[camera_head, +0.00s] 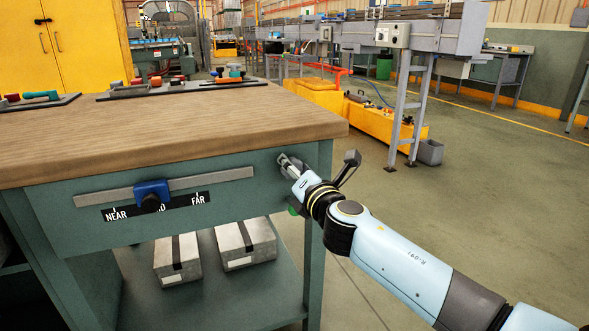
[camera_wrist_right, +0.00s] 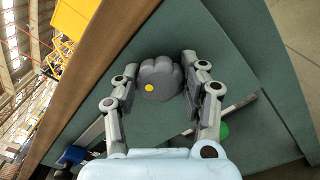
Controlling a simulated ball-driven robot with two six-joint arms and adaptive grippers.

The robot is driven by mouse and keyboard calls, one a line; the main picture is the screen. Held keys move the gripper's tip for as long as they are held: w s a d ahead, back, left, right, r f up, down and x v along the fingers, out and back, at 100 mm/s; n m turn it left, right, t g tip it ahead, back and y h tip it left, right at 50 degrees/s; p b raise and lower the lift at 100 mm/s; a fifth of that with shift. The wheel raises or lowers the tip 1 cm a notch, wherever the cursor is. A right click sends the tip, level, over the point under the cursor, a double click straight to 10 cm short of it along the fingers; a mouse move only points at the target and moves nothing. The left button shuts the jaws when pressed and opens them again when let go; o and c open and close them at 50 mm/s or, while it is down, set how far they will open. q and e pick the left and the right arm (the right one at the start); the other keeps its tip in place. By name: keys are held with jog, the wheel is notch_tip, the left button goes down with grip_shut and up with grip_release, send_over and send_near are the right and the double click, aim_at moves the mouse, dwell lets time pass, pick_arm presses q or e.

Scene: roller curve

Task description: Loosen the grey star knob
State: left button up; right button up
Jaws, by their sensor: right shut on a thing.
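The grey star knob (camera_wrist_right: 160,80) is a dark, lobed knob with a yellow dot, on the green front panel of the workbench. In the right wrist view it sits between the two fingers of my right gripper (camera_wrist_right: 161,62), which is shut on it. In the head view my right gripper (camera_head: 289,165) is at the right end of the bench's front panel, and the gripper hides the knob there. My left gripper is not in view.
A blue slider (camera_head: 152,190) sits on a metal rail (camera_head: 222,177) above a NEAR–FAR label (camera_head: 116,214). A green round part (camera_wrist_right: 222,131) shows below the gripper. Grey boxes (camera_head: 245,243) rest on the lower shelf. Floor right of the bench is open.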

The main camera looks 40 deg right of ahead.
jog(key=o, duration=0.7)
jog(key=shift+w+r, duration=0.1)
jog(key=shift+r, duration=0.1)
jog(key=o, duration=0.5)
jog(key=shift+w+f, duration=0.15)
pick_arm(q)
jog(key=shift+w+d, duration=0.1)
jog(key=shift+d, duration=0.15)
pick_arm(e)
jog(key=v, duration=1.2)
